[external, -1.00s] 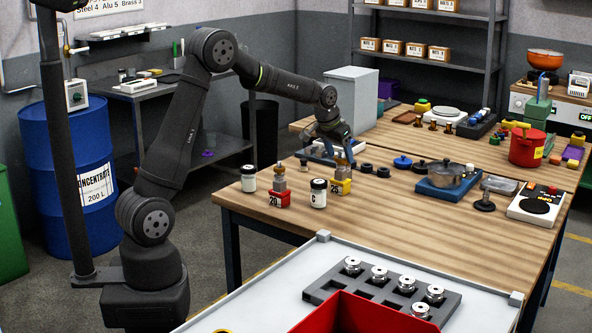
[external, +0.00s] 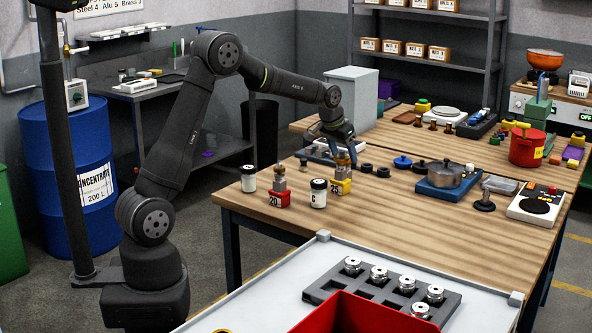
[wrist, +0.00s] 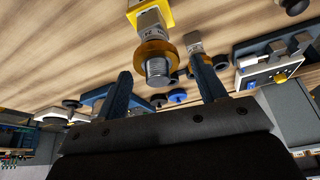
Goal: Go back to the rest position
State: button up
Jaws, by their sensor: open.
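My gripper (external: 340,150) is open and empty, over the wooden bench (external: 300,222). In the external view it is just above and behind a brass-and-steel fitting (external: 342,165) standing in a yellow block (external: 342,187) marked 25. In the wrist view both blue fingers (wrist: 165,84) are spread apart. The fitting (wrist: 152,55) shows past the gap between them, with its yellow block (wrist: 165,10) at the top edge. I cannot tell how close the fingers are to the fitting. My arm is bent and reaches out to the right.
A red block (external: 277,199) marked 20 with a similar fitting stands to the left. White jars with black lids (external: 318,193) stand close by. A blue tray (external: 445,188) with a pot lies right. A grey cabinet (external: 351,98) is behind. The front bench strip is clear.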

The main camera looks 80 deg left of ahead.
notch_tip(320, 180, down, 3)
jog(key=v, duration=1.1)
jog(key=x, duration=1.1)
jog(key=shift+s+d+f, duration=0.1)
jog(key=shift+s, duration=0.05)
jog(key=shift+w+f, duration=0.2)
notch_tip(320, 180, up, 4)
jog(key=shift+f, duration=0.15)
jog(key=d+r, duration=0.7)
jog(key=d, duration=0.4)
jog(key=s+a+f+m, duration=0.1)
jog(key=s+a+f, duration=0.4)
jog(key=a, duration=0.6)
jog(key=s+a+f+m, duration=0.1)
jog(key=s+a+f, duration=0.4)
jog(key=s+a, duration=0.5)
jog(key=shift+s+a+h, duration=0.3)
jog(key=shift+a+h, duration=0.1)
jog(key=shift+a, duration=0.45)
